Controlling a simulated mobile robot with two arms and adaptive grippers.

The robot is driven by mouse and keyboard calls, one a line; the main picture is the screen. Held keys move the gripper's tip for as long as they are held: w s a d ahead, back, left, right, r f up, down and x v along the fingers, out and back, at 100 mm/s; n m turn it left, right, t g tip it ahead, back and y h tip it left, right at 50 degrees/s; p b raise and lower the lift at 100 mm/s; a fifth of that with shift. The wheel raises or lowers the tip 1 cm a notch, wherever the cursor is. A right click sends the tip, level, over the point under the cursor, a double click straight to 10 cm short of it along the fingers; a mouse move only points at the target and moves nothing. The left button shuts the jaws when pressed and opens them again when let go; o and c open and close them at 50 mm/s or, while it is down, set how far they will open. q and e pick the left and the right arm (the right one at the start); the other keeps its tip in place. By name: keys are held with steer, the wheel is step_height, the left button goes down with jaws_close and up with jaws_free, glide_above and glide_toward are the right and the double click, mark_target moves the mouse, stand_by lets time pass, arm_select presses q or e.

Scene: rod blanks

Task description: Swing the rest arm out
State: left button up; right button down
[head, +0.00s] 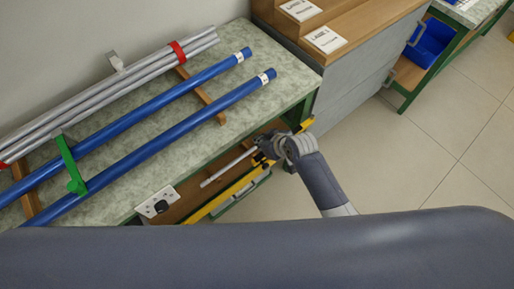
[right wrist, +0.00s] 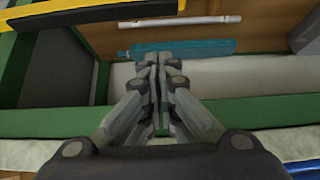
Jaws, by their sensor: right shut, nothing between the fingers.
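A yellow bar (head: 225,195), which looks like the rest arm, runs along the front of the bench, below its top. Its far end (head: 307,123) shows beyond my right gripper, and a piece of yellow also shows at the top left of the right wrist view (right wrist: 45,12). My right gripper (head: 262,155) is shut and empty at the bench front, close to the bar. I cannot tell whether it touches the bar. In the right wrist view its closed fingers (right wrist: 157,68) lie in front of a teal strip (right wrist: 195,48). My left gripper is not in view.
Blue rods (head: 170,132) and a bundle of grey rods (head: 115,88) lie on the bench (head: 240,115) across wooden supports. A pale rod (head: 225,168) is left of my gripper. Open floor (head: 390,160) lies to the right.

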steer(key=b+x, duration=0.2)
steer(key=x, duration=0.8)
steer(key=s+d+p, duration=0.2)
steer(key=s, duration=0.1)
steer(key=shift+s+d+f, duration=0.1)
steer(key=shift+s+d, duration=0.1)
steer(key=shift+d, duration=0.05)
steer(key=shift+s, duration=0.1)
